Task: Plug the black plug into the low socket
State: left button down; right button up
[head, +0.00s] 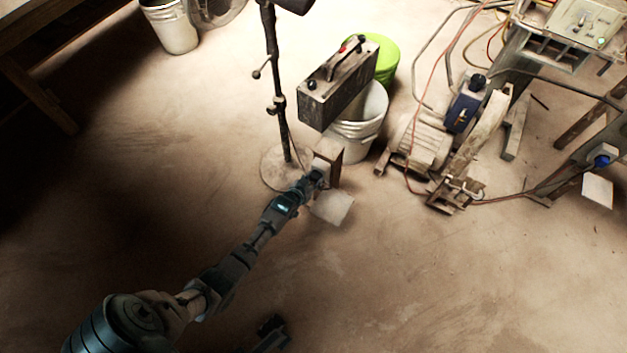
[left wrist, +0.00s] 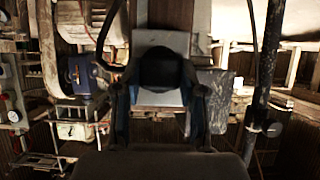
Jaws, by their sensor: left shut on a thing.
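My left gripper (head: 314,180) reaches a short wooden post (head: 328,158) near the middle of the head view. In the left wrist view the gripper (left wrist: 160,100) is shut on the black plug (left wrist: 160,68), whose rounded dark body sits between the fingers. A light grey plate (left wrist: 165,40) shows directly behind the plug. The gripper hides the plug in the head view. The plug's front and any socket opening are hidden, so I cannot tell whether they touch.
A pale panel (head: 333,207) is beside the gripper. A stand (head: 272,60) with a round base, a white bucket (head: 358,130) and a dark case (head: 338,85) are close behind. A machine with cables (head: 455,140) stands right.

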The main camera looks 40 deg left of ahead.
pick_arm(q)
jog(key=c, duration=0.6)
grip_release()
jog(key=shift+s, duration=0.1)
